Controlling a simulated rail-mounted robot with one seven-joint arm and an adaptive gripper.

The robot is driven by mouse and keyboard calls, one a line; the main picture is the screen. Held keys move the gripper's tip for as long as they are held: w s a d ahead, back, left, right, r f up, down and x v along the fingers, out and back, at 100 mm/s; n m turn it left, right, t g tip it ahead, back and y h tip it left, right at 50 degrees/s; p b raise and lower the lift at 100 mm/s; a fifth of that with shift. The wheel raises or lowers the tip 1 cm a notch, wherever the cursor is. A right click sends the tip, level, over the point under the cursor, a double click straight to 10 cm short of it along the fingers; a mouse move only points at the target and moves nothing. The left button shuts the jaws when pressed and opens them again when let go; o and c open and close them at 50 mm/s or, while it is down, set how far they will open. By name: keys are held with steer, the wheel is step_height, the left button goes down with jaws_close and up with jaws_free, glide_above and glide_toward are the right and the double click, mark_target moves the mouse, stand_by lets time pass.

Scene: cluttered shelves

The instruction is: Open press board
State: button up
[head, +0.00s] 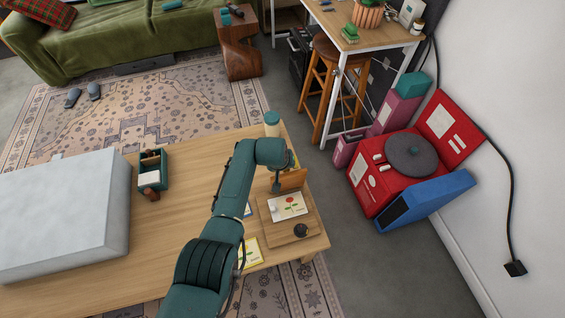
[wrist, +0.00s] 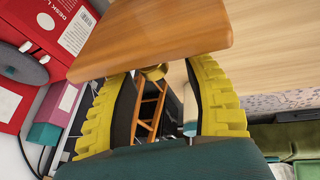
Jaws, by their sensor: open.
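The press board is on the near right end of the wooden table. Its flat wooden base (head: 308,228) carries a white card (head: 288,206) with a red flower and a dark round knob (head: 301,230). An orange-brown wooden panel (head: 292,180) stands tilted up behind the card. My gripper (head: 277,187) is beside this panel, partly hidden by my arm. In the wrist view my gripper (wrist: 158,92) is open, its yellow ridged fingers apart. The wooden panel (wrist: 155,30) lies just beyond the fingertips, with a small brass piece (wrist: 155,72) between them. Contact is unclear.
A large grey box (head: 65,215) fills the table's left side. The table's middle is clear.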

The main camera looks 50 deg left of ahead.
steer(key=v, duration=1.1)
steer(key=shift+s+r, duration=0.15)
steer(key=shift+s, duration=0.05)
